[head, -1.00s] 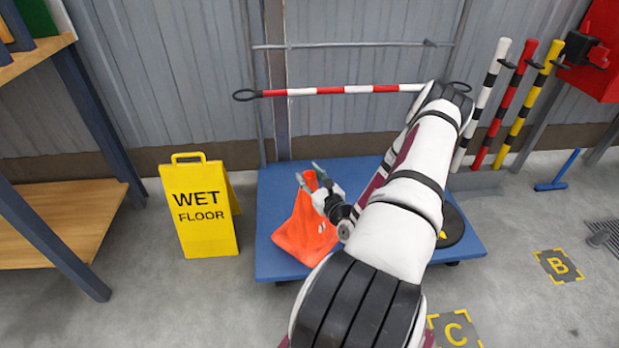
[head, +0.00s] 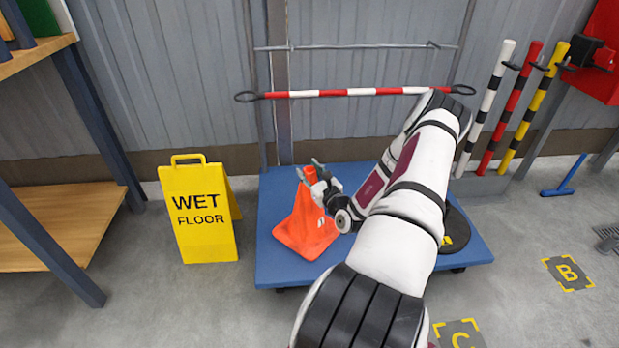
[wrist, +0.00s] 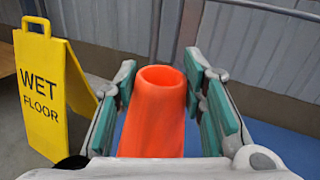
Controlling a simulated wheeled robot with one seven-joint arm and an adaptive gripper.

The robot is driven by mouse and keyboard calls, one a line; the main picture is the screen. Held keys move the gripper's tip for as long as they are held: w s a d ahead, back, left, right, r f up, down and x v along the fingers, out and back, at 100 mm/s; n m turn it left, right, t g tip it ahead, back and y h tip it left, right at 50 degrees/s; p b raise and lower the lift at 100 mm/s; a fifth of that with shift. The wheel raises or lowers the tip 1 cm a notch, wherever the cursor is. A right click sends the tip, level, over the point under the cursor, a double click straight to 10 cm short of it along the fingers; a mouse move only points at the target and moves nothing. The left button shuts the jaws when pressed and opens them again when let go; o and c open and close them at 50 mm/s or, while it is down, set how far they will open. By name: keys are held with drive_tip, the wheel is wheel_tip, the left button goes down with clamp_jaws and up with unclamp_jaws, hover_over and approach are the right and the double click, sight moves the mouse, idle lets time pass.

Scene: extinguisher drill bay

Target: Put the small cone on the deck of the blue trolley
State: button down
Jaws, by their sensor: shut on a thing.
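The small orange cone (head: 304,232) is upright over the left part of the blue trolley's deck (head: 285,272). Its base appears to rest on the deck or be very close to it; I cannot tell if they touch. My gripper (head: 318,178) is shut on the cone near its top. In the wrist view the cone's open top (wrist: 162,95) stands between the two teal-padded fingers (wrist: 165,92). My arm hides the middle of the deck.
A yellow wet floor sign (head: 205,215) stands left of the trolley. A black disc-like base (head: 455,242) shows on the deck's right. A red-and-white bar (head: 345,92) runs along the wall behind. Striped posts (head: 510,105) stand back right; a wooden shelf (head: 60,215) is at left.

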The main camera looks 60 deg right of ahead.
drive_tip(key=shift+f, duration=0.5)
drive_tip(key=c, duration=1)
unclamp_jaws()
